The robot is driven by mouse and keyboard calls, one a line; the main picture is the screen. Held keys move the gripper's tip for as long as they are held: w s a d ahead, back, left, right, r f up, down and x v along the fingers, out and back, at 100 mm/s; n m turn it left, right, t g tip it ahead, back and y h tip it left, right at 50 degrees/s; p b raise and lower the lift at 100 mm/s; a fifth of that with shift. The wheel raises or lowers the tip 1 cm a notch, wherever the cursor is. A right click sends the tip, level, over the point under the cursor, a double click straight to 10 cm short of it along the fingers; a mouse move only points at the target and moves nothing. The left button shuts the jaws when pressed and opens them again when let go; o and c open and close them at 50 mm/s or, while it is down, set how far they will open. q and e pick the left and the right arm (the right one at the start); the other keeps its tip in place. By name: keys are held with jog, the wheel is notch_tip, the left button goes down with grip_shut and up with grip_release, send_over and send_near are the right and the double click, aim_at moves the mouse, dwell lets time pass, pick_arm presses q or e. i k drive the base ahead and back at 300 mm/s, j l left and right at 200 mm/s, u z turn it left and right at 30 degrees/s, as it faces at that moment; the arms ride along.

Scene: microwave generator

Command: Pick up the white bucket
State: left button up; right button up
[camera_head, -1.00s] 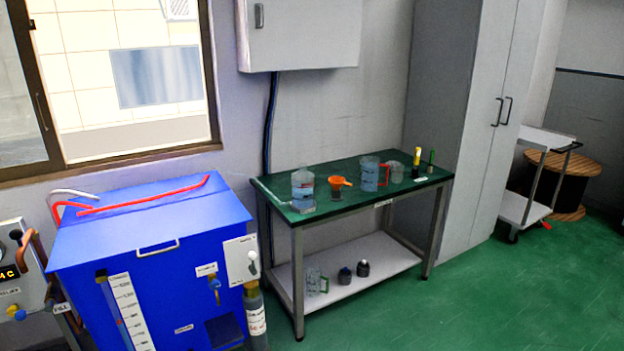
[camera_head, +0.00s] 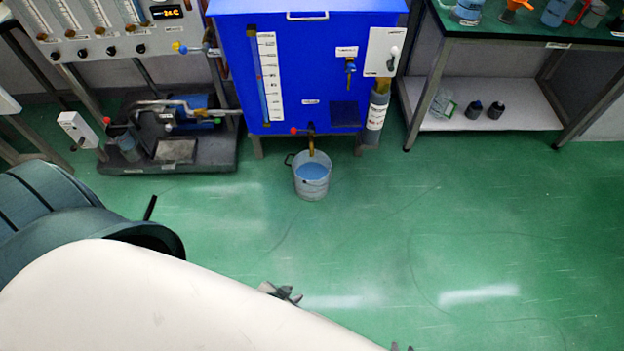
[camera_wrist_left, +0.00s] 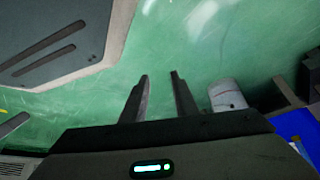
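The white bucket (camera_head: 311,184) stands upright on the green floor under the tap of the blue tank. It looks greyish white, has a handle at its left side, and holds blue liquid. In the left wrist view, the bucket (camera_wrist_left: 227,96) is to the right of the fingers, apart from them. My left gripper (camera_head: 282,292) is nearer to me than the bucket, partly hidden by my pale arm. Its fingers (camera_wrist_left: 160,82) are spread with only floor between them.
The blue tank (camera_head: 331,70) stands on legs directly behind the bucket. A grey cylinder (camera_head: 375,115) hangs at its right front. Equipment on a dark base (camera_head: 200,158) is to the left, a shelved table (camera_head: 480,120) to the right. The floor in front is clear.

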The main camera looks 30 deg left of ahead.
aim_at(312, 177)
jog(key=u, duration=0.85)
